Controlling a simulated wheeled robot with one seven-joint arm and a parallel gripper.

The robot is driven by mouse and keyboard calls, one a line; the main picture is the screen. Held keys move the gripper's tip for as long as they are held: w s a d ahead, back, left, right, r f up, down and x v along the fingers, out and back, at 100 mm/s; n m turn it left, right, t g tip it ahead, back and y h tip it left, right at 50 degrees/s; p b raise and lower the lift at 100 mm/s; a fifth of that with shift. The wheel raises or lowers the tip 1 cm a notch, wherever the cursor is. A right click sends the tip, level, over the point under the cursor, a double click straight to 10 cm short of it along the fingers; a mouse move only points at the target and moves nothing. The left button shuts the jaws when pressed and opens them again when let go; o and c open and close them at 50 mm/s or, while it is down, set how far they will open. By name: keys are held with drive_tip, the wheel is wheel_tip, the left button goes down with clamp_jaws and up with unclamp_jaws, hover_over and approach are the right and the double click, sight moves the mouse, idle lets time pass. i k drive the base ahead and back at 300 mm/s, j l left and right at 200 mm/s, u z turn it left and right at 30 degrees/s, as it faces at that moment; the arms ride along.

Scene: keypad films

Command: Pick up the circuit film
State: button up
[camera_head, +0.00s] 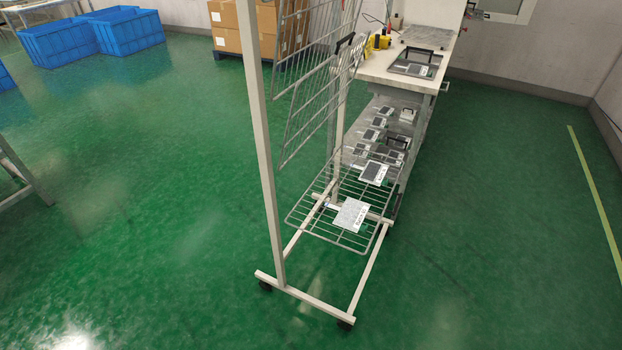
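A pale, flat sheet (350,215) with small dark print lies on the near end of the wire shelf (300,214) of a wheeled rack. A second flat piece (374,173), white with a dark grey panel, lies farther back on the same wire shelf. Both are small in this view, and I cannot tell for certain which one is the circuit film. My gripper is not in view, and nothing is seen touching either piece.
The rack's white post (262,150) and raised wire shelves (308,100) stand left of the sheets. A white workbench (378,72) with a dark-framed fixture (416,63) stands behind. Several panel pieces lie below it. Blue crates (60,43) stand far left. Green floor (130,200) is open.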

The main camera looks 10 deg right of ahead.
sight(374, 172)
drive_tip(key=i+l+u, duration=0.15)
drive_tip(key=l+u, duration=0.25)
drive_tip(key=i+l+u, duration=0.15)
drive_tip(key=u, duration=0.3)
drive_tip(key=l+u, duration=0.4)
drive_tip(key=i+l+u, duration=0.1)
drive_tip(key=l+u, duration=0.45)
drive_tip(key=l, duration=0.35)
drive_tip(key=k+l+u, duration=0.1)
drive_tip(key=l, duration=0.35)
drive_tip(key=l+u, duration=0.1)
drive_tip(key=l, duration=0.35)
drive_tip(key=k+l+u, duration=0.1)
drive_tip(key=l, duration=0.3)
drive_tip(key=k+l+u, duration=0.1)
drive_tip(key=l, duration=0.35)
drive_tip(key=k+l+u, duration=0.1)
drive_tip(key=l, duration=0.3)
drive_tip(key=k+l, duration=0.1)
drive_tip(key=l, duration=0.25)
drive_tip(key=k+l, duration=0.1)
drive_tip(key=l, duration=0.25)
drive_tip(key=k+l, duration=0.15)
drive_tip(key=l, duration=0.15)
drive_tip(key=k+l, duration=0.1)
drive_tip(key=l, duration=0.25)
